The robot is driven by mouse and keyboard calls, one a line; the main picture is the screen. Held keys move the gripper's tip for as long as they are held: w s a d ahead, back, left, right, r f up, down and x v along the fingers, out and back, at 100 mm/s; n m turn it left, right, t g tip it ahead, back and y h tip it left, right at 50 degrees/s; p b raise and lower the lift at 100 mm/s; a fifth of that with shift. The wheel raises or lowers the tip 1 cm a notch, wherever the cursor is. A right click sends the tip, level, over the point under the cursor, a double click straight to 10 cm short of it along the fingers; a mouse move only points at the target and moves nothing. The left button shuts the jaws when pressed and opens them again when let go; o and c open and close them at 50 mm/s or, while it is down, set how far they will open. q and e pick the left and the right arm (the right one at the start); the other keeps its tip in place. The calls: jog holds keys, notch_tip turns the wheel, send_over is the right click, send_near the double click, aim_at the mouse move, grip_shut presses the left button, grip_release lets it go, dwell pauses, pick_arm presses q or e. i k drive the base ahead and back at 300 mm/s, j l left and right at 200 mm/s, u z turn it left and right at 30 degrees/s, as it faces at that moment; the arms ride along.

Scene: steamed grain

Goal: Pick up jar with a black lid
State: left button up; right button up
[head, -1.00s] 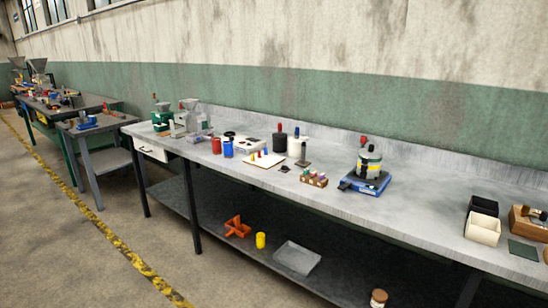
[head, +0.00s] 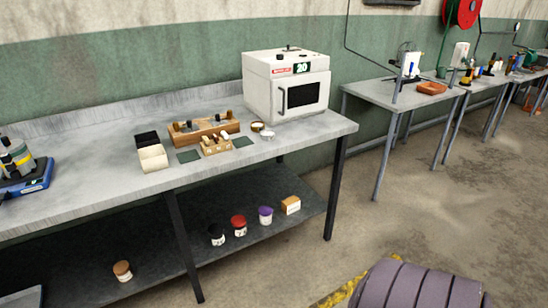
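A jar with a black lid (head: 217,235) stands upright on the lower shelf of the grey workbench, in the head view. It has a dark top and a pale label. Neither of my grippers shows in the head view.
A dark bench leg (head: 184,245) stands left of the black-lidded jar. A white oven (head: 286,84) stands on the bench top. Open floor (head: 400,235) lies to the right.

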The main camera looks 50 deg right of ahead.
aim_at(218, 241)
jog(key=z, duration=1.1)
jog(key=i, duration=0.05)
